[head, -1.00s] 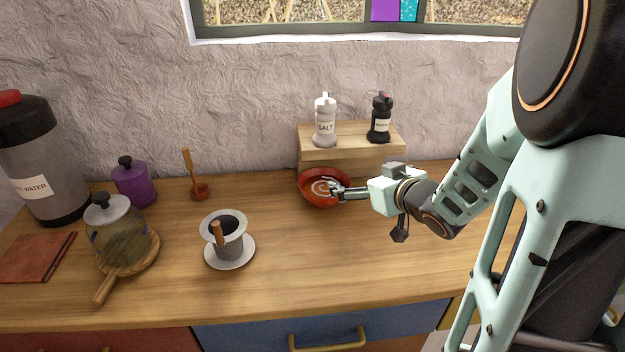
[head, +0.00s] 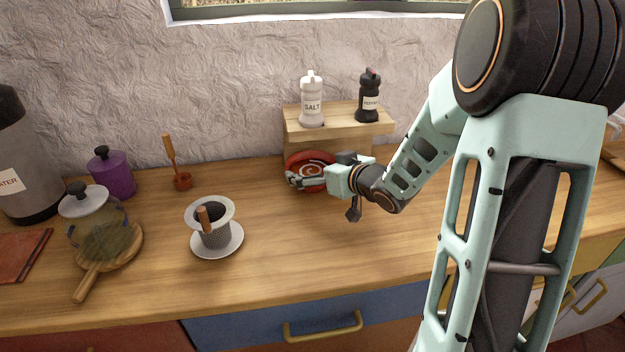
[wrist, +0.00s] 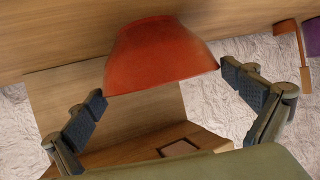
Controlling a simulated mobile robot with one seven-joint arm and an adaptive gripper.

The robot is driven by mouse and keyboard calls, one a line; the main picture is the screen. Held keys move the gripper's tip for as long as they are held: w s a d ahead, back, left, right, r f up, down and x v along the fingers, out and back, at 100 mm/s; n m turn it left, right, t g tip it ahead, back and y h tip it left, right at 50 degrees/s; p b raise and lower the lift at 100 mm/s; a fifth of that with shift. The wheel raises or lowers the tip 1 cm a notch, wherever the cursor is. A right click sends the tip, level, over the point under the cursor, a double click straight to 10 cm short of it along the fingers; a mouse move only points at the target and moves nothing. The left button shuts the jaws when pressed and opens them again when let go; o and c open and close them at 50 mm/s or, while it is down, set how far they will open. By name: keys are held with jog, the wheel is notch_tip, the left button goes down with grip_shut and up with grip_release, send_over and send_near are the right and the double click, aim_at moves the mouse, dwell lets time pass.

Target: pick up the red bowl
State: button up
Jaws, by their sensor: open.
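The red bowl (head: 318,158), with a pale swirl inside, stands on the wooden counter just in front of the small shelf. My gripper (head: 296,179) is in front of the bowl in the head view, and its fingers cover part of the bowl's near side. The gripper is open and holds nothing.
The wooden shelf (head: 340,122) behind the bowl carries a salt shaker (head: 312,100) and a pepper mill (head: 369,97). A dripper on a saucer (head: 216,238), a glass pot on a board (head: 100,225), a purple jar (head: 112,172) and a ladle (head: 180,178) stand left. The front middle counter is clear.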

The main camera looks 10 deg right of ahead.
jog(key=shift+x, duration=0.9)
jog(key=shift+c, duration=0.4)
jog(key=c, duration=1.1)
jog(key=shift+r, duration=0.1)
jog(key=shift+c, duration=0.9)
jog(key=shift+r, duration=0.15)
